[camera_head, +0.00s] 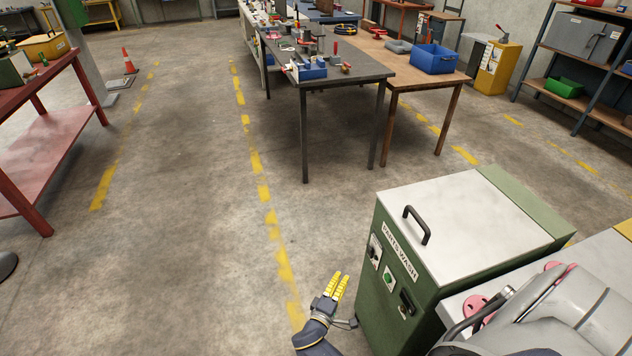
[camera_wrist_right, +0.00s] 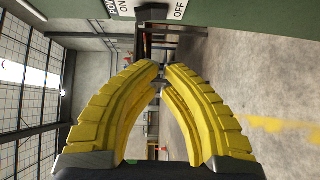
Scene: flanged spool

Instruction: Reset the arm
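My right gripper (camera_head: 341,275) has two ribbed yellow fingers. In the head view it is low in the middle, just left of the green parts-wash machine (camera_head: 400,259) and apart from its front. In the right wrist view the fingers (camera_wrist_right: 162,68) run away from the camera with a narrow gap between their tips and nothing held. The machine's green front, with parts of its ON and OFF labels, fills the top of that view. My left gripper is not in view.
The machine has a pale lid with a black handle (camera_head: 417,225). A dark workbench (camera_head: 345,72) and a wooden table holding a blue bin (camera_head: 434,59) stand farther back. A red table (camera_head: 45,140) is at left. The floor between is clear.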

